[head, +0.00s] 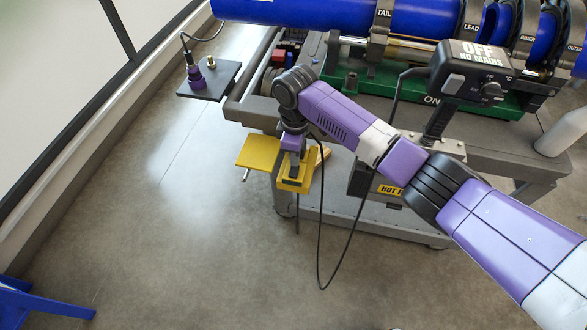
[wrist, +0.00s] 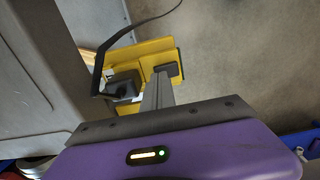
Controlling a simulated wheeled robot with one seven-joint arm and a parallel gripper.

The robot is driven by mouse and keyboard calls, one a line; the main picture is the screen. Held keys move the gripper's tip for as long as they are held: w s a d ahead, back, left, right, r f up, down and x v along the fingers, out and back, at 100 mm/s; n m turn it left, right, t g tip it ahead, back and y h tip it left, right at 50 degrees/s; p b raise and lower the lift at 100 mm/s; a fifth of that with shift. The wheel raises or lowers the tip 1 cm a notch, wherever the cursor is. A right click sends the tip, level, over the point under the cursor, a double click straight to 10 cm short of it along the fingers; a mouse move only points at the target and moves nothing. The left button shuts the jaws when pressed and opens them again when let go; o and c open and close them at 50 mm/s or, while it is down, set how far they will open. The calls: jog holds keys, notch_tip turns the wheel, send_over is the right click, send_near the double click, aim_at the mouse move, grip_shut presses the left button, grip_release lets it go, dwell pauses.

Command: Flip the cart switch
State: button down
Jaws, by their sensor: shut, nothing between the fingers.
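A yellow housing (head: 293,184) with its yellow lid (head: 258,152) swung out to the left hangs at the cart's left end. In the wrist view the yellow housing (wrist: 160,54) holds dark parts, one of them a dark block (wrist: 122,88); I cannot tell which one is the switch lever. My gripper (head: 291,168) points down at the housing, shut and empty. In the wrist view my gripper (wrist: 158,88) reaches over the housing's edge beside the dark block; contact is unclear. The control box (head: 470,72) on the cart reads "OFF NO MAINS" and has a rocker (head: 453,84) and a knob.
The cart frame (head: 240,108) carries blue pipes (head: 310,14) in clamps. A dark plate (head: 209,80) with a purple plug juts out at left. A black cable (head: 322,230) loops below the cart. The floor at left is clear; a blue object (head: 40,303) stands at lower left.

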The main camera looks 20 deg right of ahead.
jog(key=shift+f+b, duration=0.55)
jog(key=shift+f, duration=0.45)
dwell(1.1)
notch_tip(320, 180, up, 7)
jog(key=p, duration=0.7)
dwell(0.7)
